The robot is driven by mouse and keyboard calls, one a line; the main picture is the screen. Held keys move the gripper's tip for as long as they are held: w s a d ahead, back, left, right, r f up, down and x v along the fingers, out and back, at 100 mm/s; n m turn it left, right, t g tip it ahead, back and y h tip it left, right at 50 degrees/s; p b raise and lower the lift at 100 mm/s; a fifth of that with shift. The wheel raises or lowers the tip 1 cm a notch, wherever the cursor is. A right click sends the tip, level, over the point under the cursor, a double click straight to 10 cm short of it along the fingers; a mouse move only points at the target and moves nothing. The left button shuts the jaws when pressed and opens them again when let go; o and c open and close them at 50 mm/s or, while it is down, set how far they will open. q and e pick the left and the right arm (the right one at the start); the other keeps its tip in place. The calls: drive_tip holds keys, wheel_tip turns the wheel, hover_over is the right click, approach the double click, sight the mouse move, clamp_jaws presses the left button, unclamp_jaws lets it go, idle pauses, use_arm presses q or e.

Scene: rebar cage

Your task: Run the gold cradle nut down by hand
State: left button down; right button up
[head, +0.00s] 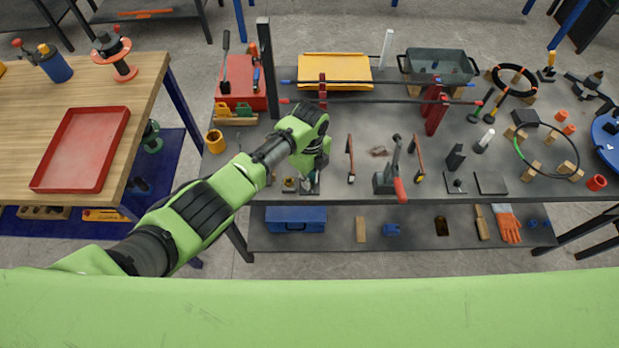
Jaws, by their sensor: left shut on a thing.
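My left gripper (311,176) reaches down over the front left of the grey workbench (350,136). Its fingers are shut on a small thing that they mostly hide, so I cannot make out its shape. A small metal fitting (310,188) shows at the bench top under the fingertips. A small gold-coloured piece (289,184) sits just left of the fingers, near the front edge. I cannot tell for certain whether it is the gold cradle nut. My right gripper is not in view.
Two long dark bars rest across red posts (435,115) at the back. A red toolbox (240,92) stands behind left. A wooden table with a red tray (80,150) is at left.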

use_arm(q)
drive_tip(key=shift+w+r, duration=0.1)
drive_tip(key=c, duration=2)
unclamp_jaws()
drive_tip(key=shift+c, duration=0.2)
wheel_tip(320, 180, up, 12)
